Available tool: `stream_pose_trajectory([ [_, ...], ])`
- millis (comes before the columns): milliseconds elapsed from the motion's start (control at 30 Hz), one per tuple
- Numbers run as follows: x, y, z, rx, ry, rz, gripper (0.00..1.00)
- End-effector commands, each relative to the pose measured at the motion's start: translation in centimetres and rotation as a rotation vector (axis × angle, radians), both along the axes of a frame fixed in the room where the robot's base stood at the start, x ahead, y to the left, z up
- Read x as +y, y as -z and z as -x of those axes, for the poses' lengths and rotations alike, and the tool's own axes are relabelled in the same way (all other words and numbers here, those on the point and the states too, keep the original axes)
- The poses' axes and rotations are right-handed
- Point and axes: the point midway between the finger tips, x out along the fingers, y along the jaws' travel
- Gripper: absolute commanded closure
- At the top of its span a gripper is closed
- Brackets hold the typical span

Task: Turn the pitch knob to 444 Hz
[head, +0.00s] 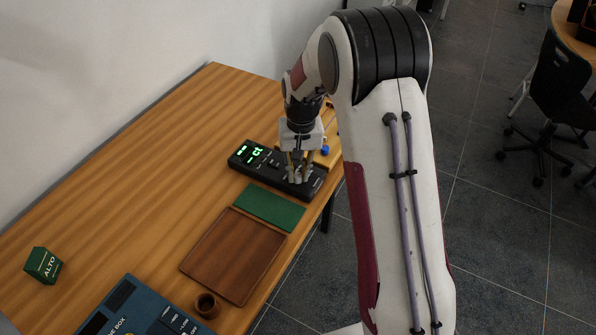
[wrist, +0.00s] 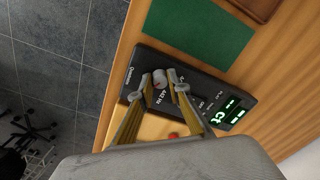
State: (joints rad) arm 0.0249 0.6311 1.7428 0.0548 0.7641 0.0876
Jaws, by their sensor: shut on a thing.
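The black tuner (head: 240,163) lies on the wooden table, with a lit green display at its left end in the head view. The tuner also shows in the wrist view (wrist: 190,68), its display reading a large "Ct" beside smaller green characters. A small grey pitch knob (wrist: 159,77) stands at the tuner's other end. Small print beside it seems to read 442 Hz. My gripper (head: 298,176) is over this end. In the wrist view, the fingertips of my gripper (wrist: 162,83) are shut on opposite sides of the knob. The fingers hide the knob in the head view.
A yellow object (head: 321,160) with a blue part is just behind the tuner. A green mat (head: 270,207) and a brown tray (head: 226,286) lie in front. A small wooden cup (head: 207,305), a blue box (head: 145,310) and a green ALTO block (head: 43,264) are farther forward.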

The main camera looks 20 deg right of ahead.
Motion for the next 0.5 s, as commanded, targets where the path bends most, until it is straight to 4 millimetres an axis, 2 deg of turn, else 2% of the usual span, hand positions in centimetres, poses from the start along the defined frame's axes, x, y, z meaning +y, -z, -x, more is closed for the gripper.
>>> stream_pose_trajectory([
  [467, -0.03, -0.03, -0.10, -0.002, -0.059, 0.000, 1.00],
  [500, -0.03, -0.04, -0.11, -0.002, -0.059, 0.000, 0.73],
])
